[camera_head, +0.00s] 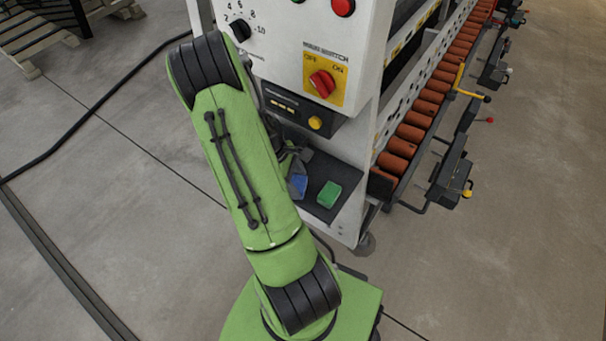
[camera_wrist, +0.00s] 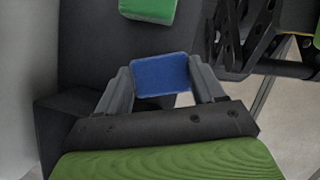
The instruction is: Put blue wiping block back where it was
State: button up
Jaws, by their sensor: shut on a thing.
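The blue wiping block (camera_wrist: 162,75) is between the two fingers of my gripper (camera_wrist: 163,84) in the wrist view. My gripper is shut on it, one finger at each side. In the head view the blue block (camera_head: 298,186) shows beside my green arm, over or on the dark shelf (camera_head: 322,207) of the washer. My arm hides most of the gripper in that view. I cannot tell whether the block touches the shelf.
A green block (camera_head: 329,194) lies on the shelf to the right of the blue block; it also shows at the top of the wrist view (camera_wrist: 148,10). The washer's white panel (camera_head: 290,50) with a red switch (camera_head: 322,83) stands above the shelf. A roller conveyor (camera_head: 420,118) runs off to the right.

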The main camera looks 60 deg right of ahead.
aim_at(303, 175)
jog(key=d, duration=0.3)
jog(key=shift+s+d, duration=0.3)
jog(key=shift+s, duration=0.05)
jog(key=shift+a+f+b, duration=0.1)
jog(key=shift+f+b, duration=0.35)
jog(key=shift+f, duration=0.35)
jog(key=shift+w, duration=0.1)
jog(key=shift+f, duration=0.1)
jog(key=o, duration=1)
